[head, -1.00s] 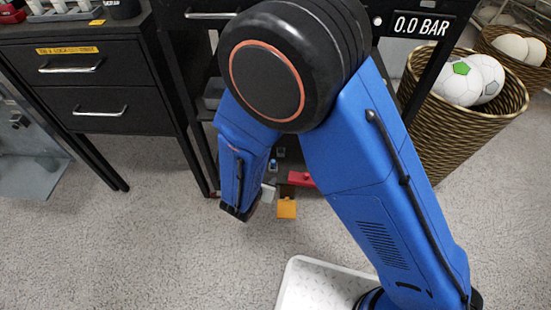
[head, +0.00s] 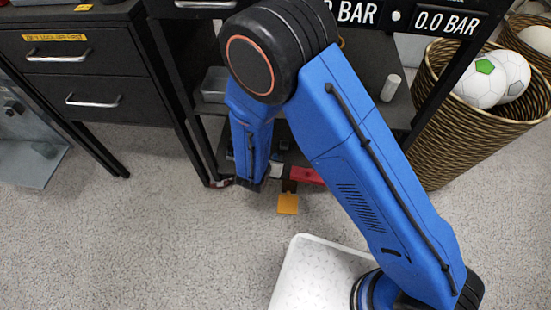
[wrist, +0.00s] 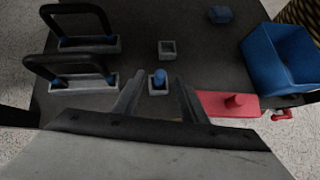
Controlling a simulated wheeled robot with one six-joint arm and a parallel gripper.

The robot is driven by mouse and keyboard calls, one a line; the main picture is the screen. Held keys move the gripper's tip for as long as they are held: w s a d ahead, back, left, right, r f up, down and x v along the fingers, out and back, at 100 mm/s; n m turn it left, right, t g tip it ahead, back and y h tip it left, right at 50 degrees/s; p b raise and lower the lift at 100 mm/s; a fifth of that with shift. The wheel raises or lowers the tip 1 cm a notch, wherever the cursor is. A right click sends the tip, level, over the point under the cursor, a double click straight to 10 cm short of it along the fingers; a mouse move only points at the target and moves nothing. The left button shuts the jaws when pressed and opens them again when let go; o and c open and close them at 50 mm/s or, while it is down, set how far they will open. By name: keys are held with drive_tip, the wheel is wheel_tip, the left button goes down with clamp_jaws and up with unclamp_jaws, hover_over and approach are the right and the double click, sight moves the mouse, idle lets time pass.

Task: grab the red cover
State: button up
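The red cover (wrist: 228,103) is a flat red plate with a round knob, lying on the dark lower shelf to the right of my fingers in the wrist view. In the head view a red piece (head: 307,176) shows low under the black rack, partly behind my blue arm. My gripper (wrist: 159,82) has its two grey fingers spread, with nothing held between them. A small grey socket with a blue peg (wrist: 158,76) shows between the fingertips. The right finger is just left of the red cover; whether they touch cannot be told.
Two sockets with black handles (wrist: 80,45) stand left on the shelf. A blue bin (wrist: 280,58) is at right, with a blue block (wrist: 221,14) behind. An orange plate (head: 288,203) sits at the shelf's front. A basket of balls (head: 460,110) stands right of the rack.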

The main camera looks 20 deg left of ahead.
sight(276, 154)
drive_tip(key=x, duration=0.9)
drive_tip(key=shift+d, duration=0.1)
clamp_jaws()
